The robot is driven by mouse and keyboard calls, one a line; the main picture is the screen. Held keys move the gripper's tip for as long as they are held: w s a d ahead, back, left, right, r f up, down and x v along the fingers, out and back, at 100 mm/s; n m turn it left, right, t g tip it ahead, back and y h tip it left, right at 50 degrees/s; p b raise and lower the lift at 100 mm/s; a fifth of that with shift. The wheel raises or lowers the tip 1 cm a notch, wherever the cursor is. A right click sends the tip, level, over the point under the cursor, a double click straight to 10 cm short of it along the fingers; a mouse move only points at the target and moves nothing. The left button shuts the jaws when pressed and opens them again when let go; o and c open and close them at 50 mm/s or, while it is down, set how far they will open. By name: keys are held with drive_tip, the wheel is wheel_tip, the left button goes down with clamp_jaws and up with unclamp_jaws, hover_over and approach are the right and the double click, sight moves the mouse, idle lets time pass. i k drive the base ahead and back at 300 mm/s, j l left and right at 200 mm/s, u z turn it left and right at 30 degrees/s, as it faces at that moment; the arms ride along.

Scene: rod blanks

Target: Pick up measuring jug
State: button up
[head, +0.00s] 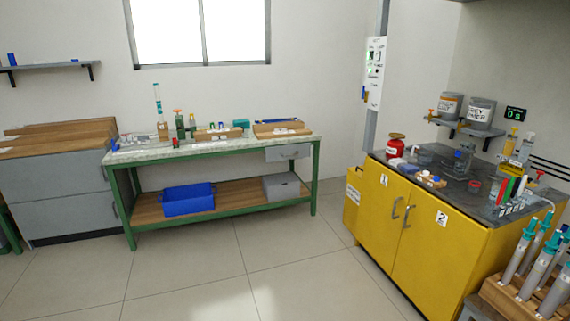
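I cannot make out the measuring jug for certain at this size. A small clear vessel (425,157) stands on the dark top of the yellow cabinet, right of a red can (396,145). A taller clear, bluish container (462,160) stands further right on the same top. Either may be the jug; I cannot tell which. My gripper is not in view.
The yellow cabinet (402,247) stands at right, with a wooden rack of large syringes (530,275) at its near end. A green-framed bench (222,150) with bottles and trays stands by the far wall; a blue crate (188,199) is underneath. The tiled floor between is clear.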

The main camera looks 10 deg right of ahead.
sight(425, 157)
drive_tip(key=i+l+z, duration=0.1)
drive_tip(key=i+z, duration=0.15)
drive_tip(key=i, duration=0.75)
drive_tip(key=i+j+z, duration=0.1)
drive_tip(key=i+z, duration=0.15)
drive_tip(key=i, duration=0.75)
